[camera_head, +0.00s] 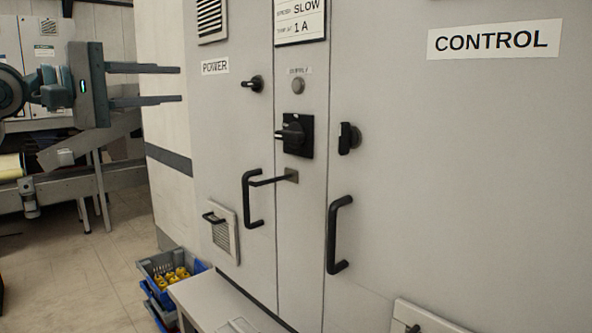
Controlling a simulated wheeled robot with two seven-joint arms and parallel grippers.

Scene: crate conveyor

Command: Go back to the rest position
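My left gripper (145,84) comes in from the left at the upper left of the head view. Its two dark fingers point right, are spread apart, and hold nothing. It is in front of the background, left of the grey control cabinet (465,180), and appears apart from it. My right gripper is not in view.
The cabinet carries a rotary switch (294,136), black handles (252,199) (338,235) and small knobs. A white bench (225,300) stands at its foot. Blue crates (158,262) with yellow items are on the floor. A conveyor (70,185) stands at left; the floor between is clear.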

